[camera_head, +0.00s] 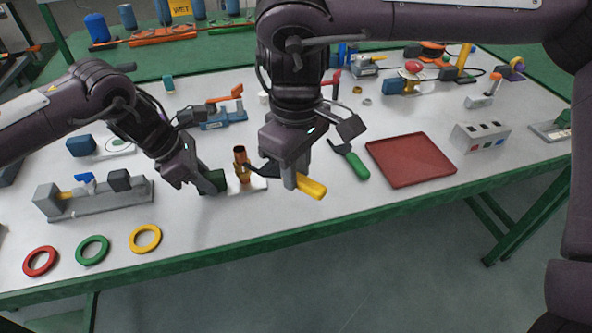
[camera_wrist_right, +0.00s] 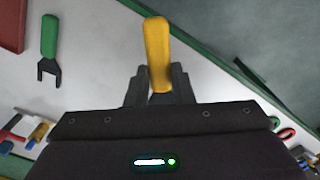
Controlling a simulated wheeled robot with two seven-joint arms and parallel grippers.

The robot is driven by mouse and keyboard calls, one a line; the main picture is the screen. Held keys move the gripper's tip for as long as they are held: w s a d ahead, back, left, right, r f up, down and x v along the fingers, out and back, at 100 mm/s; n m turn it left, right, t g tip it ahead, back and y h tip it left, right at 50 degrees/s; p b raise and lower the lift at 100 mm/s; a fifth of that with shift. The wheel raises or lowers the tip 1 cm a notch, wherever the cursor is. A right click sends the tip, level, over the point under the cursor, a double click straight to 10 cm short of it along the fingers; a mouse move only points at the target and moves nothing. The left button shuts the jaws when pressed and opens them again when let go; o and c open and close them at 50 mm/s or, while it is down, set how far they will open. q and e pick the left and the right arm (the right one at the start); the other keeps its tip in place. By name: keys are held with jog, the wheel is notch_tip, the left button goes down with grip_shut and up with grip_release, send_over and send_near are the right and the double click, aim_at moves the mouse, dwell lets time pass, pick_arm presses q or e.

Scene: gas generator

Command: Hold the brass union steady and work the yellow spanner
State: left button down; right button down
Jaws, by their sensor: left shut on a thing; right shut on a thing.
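The brass union (camera_head: 241,158) stands upright on a small white base (camera_head: 258,185) near the front of the table. My left gripper (camera_head: 217,182) reaches in from the left, low against the union, and is shut on it; the contact itself is partly hidden. My right gripper (camera_head: 291,181) is right of the union, shut on the yellow spanner (camera_head: 311,187). The spanner's dark head points left to the union; I cannot tell whether its jaws fit around it. In the right wrist view the yellow handle sticks up between the fingers (camera_wrist_right: 158,88).
A green-handled spanner (camera_head: 355,164) and a red tray (camera_head: 412,160) lie to the right. Red (camera_head: 40,261), green (camera_head: 92,250) and yellow (camera_head: 145,238) rings lie front left. A grey fixture (camera_head: 100,198) stands behind them. The table's green front edge is close to my grippers.

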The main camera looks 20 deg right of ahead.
pick_arm(q)
jog(key=c, duration=1.1)
grip_release()
jog(key=shift+v, duration=6)
